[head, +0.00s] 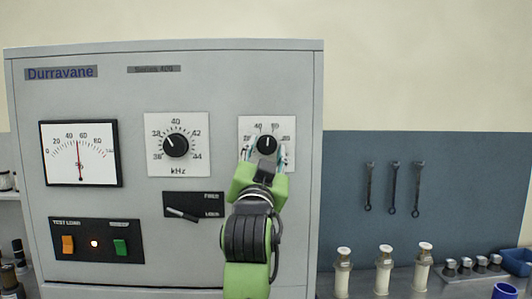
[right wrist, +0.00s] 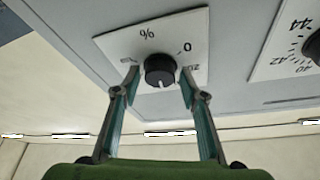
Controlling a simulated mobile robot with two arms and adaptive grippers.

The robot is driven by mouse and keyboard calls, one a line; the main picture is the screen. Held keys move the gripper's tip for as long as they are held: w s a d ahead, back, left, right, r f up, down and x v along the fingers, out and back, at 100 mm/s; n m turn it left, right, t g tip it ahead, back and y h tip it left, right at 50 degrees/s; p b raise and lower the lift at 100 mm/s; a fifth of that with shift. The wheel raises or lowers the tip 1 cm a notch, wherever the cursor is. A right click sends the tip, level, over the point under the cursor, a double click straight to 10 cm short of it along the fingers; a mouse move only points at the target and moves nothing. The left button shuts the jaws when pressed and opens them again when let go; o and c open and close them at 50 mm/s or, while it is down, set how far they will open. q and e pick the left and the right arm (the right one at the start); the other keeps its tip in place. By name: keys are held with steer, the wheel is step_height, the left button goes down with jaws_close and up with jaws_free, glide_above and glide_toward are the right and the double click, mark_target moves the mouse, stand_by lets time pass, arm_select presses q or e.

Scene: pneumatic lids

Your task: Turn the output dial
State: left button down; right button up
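The output dial is a black knob (head: 267,144) with a white pointer line, on a white plate marked in %, on the upper right of the grey cabinet front (head: 190,90). It also shows in the right wrist view (right wrist: 160,69). My right gripper (head: 265,156) is in front of the cabinet, just below the dial. In the right wrist view its two fingers (right wrist: 158,78) are spread, one on each side of the knob, with small gaps visible; I cannot tell if either touches. The pointer looks near upright in the head view. My left gripper is not in view.
A kHz dial (head: 176,145), a needle meter (head: 79,153), a lever switch (head: 183,213) and a test-load panel (head: 97,241) share the cabinet front. On the right, wrenches (head: 393,187) hang on a blue board, above several white cylinders (head: 384,270) and a blue bin (head: 518,262).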

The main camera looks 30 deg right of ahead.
stand_by(0.3)
step_height(320, 180, up, 10)
stand_by(0.5)
stand_by(0.5)
